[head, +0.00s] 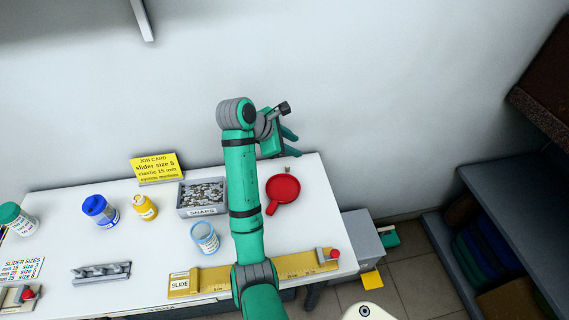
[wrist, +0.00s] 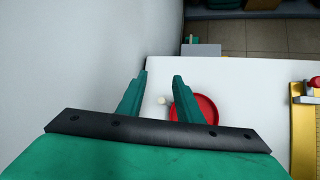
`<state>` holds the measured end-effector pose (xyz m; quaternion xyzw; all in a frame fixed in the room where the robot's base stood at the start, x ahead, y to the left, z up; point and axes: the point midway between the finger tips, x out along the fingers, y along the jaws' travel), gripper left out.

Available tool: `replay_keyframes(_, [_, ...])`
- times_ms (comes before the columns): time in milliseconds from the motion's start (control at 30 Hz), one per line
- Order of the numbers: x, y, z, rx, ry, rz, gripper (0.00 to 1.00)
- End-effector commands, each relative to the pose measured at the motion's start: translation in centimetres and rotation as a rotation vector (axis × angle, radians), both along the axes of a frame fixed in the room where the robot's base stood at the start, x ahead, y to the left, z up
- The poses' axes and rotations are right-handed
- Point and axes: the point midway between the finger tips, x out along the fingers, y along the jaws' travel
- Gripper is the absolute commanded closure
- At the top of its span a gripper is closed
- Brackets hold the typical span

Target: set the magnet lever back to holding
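A round red dish (head: 283,187) with a short handle pointing to the front left lies near the right end of the white table; the handle may be the magnet lever, but I cannot tell, and no holding mark is readable. My gripper (head: 297,146) is open and empty, above the table's back edge, behind the dish. In the wrist view my gripper (wrist: 161,76) has its two green fingers apart, and the right finger covers part of the red dish (wrist: 206,106). A small pale peg-like thing (wrist: 162,100) shows between the fingers; it stands behind the dish.
Bottles and a yellow job card (head: 157,167) stand farther left. A wall is close behind.

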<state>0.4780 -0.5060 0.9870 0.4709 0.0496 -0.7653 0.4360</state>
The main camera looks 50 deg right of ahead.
Motion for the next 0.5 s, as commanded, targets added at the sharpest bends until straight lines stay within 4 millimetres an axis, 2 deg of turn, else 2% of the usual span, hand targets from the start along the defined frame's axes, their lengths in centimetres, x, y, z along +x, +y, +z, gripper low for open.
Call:
replay_keyframes(100, [-0.9,-2.7,1.1,0.068,-0.181,-0.272,0.68])
replay_keyframes(233, [-1.1,-4.0,1.0,0.166,-0.354,-0.563,0.68])
replay_keyframes(333, [-0.5,-3.9,0.4,0.257,-0.458,-0.774,0.68])
replay_keyframes(500, [1.7,-2.5,-0.6,0.395,-0.553,-1.034,0.68])
